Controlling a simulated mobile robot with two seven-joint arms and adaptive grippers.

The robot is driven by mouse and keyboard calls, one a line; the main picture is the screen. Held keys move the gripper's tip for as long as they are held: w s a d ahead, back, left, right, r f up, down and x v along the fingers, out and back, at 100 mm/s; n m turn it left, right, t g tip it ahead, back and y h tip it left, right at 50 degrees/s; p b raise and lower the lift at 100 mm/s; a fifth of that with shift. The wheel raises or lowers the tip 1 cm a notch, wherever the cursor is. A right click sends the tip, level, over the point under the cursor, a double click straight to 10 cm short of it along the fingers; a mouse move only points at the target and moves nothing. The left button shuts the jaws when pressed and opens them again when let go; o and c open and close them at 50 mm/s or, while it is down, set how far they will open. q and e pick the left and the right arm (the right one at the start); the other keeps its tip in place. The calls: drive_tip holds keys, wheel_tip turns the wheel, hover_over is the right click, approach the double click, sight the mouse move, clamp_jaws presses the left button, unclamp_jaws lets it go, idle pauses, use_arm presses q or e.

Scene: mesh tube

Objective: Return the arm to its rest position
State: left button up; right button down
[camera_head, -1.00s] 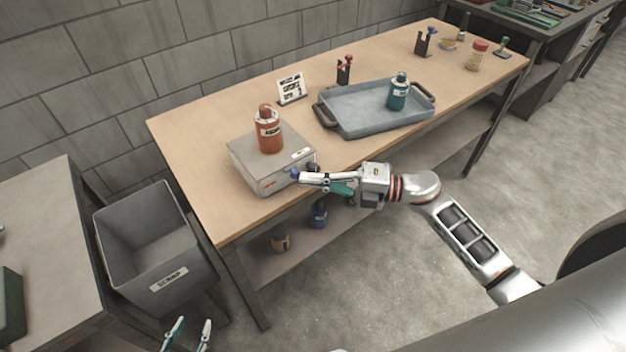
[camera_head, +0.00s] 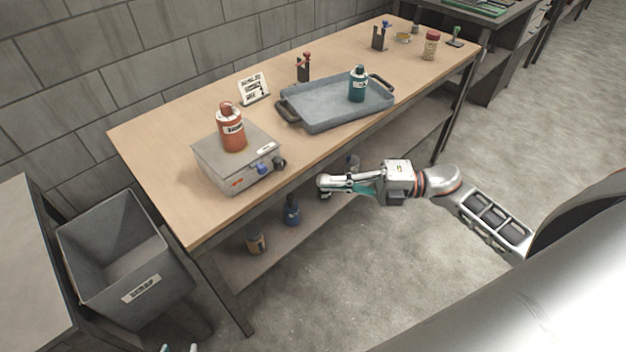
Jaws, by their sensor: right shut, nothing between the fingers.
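My right arm reaches in from the right side of the view. Its gripper (camera_head: 324,184) is shut and empty, in front of the table's front edge, apart from the grey box (camera_head: 226,178) with the blue and black knobs. My left gripper (camera_head: 178,349) shows only as small tips at the bottom edge, so its opening cannot be told. A red-orange bottle (camera_head: 231,132) stands upright on the grey box.
The wooden table (camera_head: 170,195) holds a blue-grey tray (camera_head: 310,122) with a teal bottle (camera_head: 357,86) standing in it. A sign (camera_head: 254,89) stands behind the box. A grey scrap bin (camera_head: 140,288) is at lower left. Bottles stand on the lower shelf. Open floor lies right of the table.

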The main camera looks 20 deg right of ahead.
drive_tip(key=s+a+f+m+t+h, duration=0.1)
drive_tip(key=s+a+f+m+h, duration=0.1)
drive_tip(key=s+f+m+h, duration=0.5)
drive_tip(key=s+a+f+m+t+h, duration=0.2)
drive_tip(key=s+f+m+h, duration=0.4)
drive_tip(key=f+m, duration=1.1)
drive_tip(key=s+m, duration=0.1)
drive_tip(key=m, duration=0.1)
drive_tip(key=shift+s+a+f+m+h, duration=0.2)
drive_tip(key=shift+s+f+m+h, duration=0.1)
drive_tip(key=shift+f+h, duration=0.1)
